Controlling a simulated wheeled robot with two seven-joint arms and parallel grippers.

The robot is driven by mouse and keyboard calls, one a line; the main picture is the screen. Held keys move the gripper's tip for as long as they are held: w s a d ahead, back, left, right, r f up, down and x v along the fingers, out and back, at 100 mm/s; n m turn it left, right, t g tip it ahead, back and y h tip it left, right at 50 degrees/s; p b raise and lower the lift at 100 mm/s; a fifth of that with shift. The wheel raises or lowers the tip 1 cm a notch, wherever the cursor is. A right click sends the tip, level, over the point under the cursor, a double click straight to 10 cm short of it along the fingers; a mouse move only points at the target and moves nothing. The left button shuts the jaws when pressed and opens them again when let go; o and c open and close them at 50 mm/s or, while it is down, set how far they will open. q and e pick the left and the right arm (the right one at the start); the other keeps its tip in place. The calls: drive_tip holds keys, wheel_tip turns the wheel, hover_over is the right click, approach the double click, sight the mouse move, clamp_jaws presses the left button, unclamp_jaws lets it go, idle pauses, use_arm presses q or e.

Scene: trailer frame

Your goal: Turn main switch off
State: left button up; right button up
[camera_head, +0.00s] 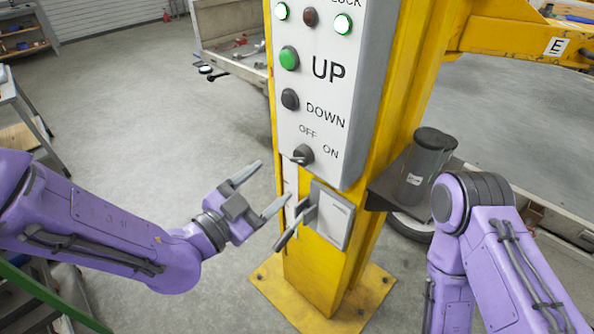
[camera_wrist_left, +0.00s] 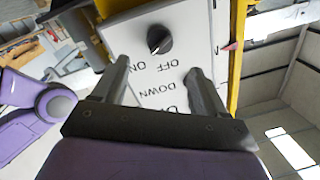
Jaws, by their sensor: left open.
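The main switch is a black rotary knob (camera_head: 303,154) low on the white control panel (camera_head: 335,115), with OFF printed above it and ON to its right. It also shows in the left wrist view (camera_wrist_left: 158,40), where the labels are upside down. Its ridge is tilted and appears to lie along the ON direction. My left gripper (camera_head: 274,182) is open and empty, below and left of the knob and apart from it. In the left wrist view its fingers (camera_wrist_left: 157,68) frame the panel lettering, with the knob just beyond them. My right gripper is out of view.
The panel is on a yellow post (camera_head: 310,280). Below it a grey box (camera_head: 334,218) with dark, lever-like pieces stands near my left fingertips. A green UP button (camera_head: 289,58) and dark DOWN button (camera_head: 290,99) sit above the knob. A dark canister (camera_head: 422,170) stands right of the post.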

sight(297, 161)
use_arm(q)
drive_tip(key=b+x, duration=0.1)
drive_tip(key=x, duration=0.8)
drive_tip(key=shift+d+b, duration=0.1)
drive_tip(key=shift+b, duration=0.3)
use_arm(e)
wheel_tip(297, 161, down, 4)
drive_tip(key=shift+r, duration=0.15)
use_arm(q)
drive_tip(key=shift+w, duration=0.1)
drive_tip(key=c, duration=1.1)
